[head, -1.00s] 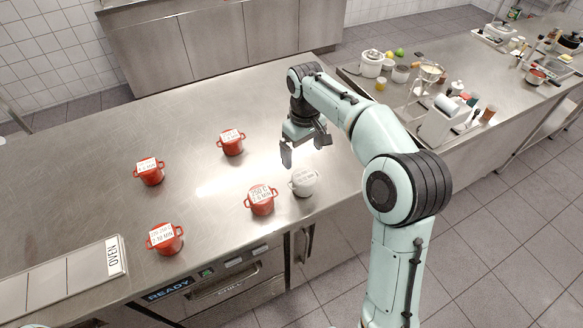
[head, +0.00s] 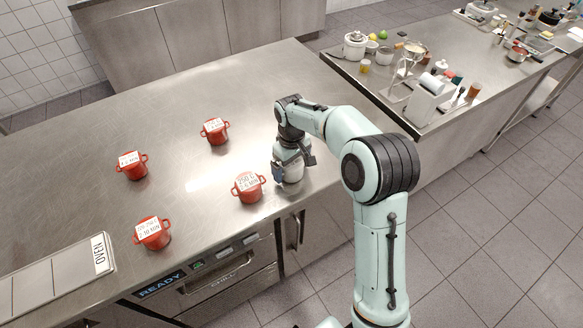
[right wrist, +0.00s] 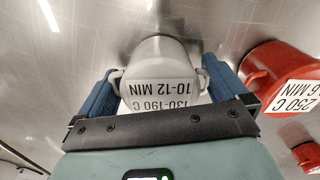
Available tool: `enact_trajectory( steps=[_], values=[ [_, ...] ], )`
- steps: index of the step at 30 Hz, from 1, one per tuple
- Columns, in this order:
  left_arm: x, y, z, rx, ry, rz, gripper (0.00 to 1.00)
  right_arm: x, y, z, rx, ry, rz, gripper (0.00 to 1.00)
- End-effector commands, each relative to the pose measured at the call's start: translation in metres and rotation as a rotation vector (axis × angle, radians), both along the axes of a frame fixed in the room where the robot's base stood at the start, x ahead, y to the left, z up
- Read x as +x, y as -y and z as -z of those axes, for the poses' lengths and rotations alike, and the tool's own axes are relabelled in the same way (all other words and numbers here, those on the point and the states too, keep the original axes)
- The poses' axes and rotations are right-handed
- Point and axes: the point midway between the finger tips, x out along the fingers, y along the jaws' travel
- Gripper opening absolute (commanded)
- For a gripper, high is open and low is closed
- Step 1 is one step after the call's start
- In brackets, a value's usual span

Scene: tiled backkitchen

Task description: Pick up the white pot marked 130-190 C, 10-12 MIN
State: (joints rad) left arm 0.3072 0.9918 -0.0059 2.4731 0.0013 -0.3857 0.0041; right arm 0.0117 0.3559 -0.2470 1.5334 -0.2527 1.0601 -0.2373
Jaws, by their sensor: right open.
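The white pot (head: 291,180) stands on the steel counter (head: 90,220) near its front edge. In the right wrist view the white pot (right wrist: 160,72) shows its label, upside down, reading 130-190 C, 10-12 MIN. My right gripper (head: 290,170) is over the pot from above and hides much of it in the head view. In the right wrist view my right gripper (right wrist: 156,85) is open, with one blue finger on each side of the pot by its handles. I cannot tell whether the fingers touch it. My left gripper is not in view.
A red pot (head: 248,187) marked 250 C stands close to the left of the white pot. Other red pots (head: 215,131), (head: 132,165), (head: 153,232) stand farther left. A board marked OVEN (head: 60,280) lies at the front left. A cluttered side counter (head: 400,100) is at the right.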

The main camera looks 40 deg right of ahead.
Motion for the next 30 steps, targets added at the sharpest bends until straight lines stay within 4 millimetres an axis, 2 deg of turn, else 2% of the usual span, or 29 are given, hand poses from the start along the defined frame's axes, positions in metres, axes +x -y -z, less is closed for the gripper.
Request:
enact_trajectory(
  steps=[8, 9, 15, 24, 26, 30],
  values=[
    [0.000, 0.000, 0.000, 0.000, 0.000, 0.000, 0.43, 0.000, 0.000, 0.005, 0.000, 0.001, 0.001, 1.00],
    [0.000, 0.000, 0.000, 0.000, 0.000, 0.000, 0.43, 0.000, 0.000, 0.005, 0.000, 0.001, 0.001, 0.97],
    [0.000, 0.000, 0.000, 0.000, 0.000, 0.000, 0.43, 0.000, 0.000, 0.005, 0.000, 0.001, 0.000, 0.34],
    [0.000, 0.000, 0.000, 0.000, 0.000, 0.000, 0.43, 0.001, 0.000, 0.000, -0.001, 0.004, 0.000, 0.34],
    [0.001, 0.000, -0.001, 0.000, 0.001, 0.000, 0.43, 0.001, 0.000, -0.006, -0.001, 0.006, 0.000, 0.34],
    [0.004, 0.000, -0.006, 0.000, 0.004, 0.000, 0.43, 0.002, 0.000, -0.033, 0.000, 0.009, 0.001, 0.34]
  ],
)
